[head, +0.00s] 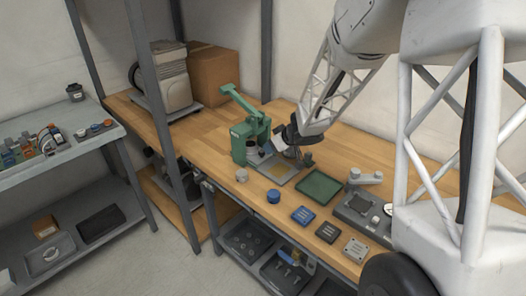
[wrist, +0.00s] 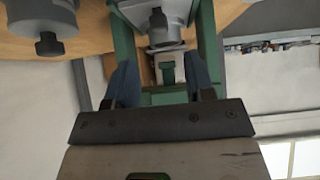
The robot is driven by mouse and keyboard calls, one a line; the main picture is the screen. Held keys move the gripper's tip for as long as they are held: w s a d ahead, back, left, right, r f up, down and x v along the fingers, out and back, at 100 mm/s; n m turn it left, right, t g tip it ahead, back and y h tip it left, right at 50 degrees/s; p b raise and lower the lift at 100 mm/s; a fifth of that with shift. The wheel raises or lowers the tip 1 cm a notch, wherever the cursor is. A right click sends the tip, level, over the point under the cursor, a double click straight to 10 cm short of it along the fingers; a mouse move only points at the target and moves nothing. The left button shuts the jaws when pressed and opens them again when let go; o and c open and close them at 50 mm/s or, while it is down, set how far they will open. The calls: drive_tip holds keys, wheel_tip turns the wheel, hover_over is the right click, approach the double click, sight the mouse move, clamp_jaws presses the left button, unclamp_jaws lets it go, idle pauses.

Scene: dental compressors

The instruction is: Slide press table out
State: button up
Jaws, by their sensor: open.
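The green press (head: 241,143) stands on the wooden bench in the head view, with its lever arm raised to the upper left. A flat grey plate (head: 264,164), which looks like the press table, lies at its base and extends toward the right front. My gripper (head: 287,148) is low beside the right side of the press. In the wrist view my gripper (wrist: 162,78) is open, with its two blue-grey fingers on either side of a small green and grey part (wrist: 167,70). I cannot tell whether the fingers touch it. Green press uprights and a grey block show beyond.
A green tray (head: 318,187) lies to the right of the press. A blue round piece (head: 273,196), a grey cylinder (head: 241,175) and small square blocks (head: 304,215) stand along the front edge. A grey fixture (head: 362,210) sits farther right. A compressor (head: 165,77) stands behind left.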

sight(262, 151)
drive_tip(key=shift+x, duration=3.7)
clamp_jaws()
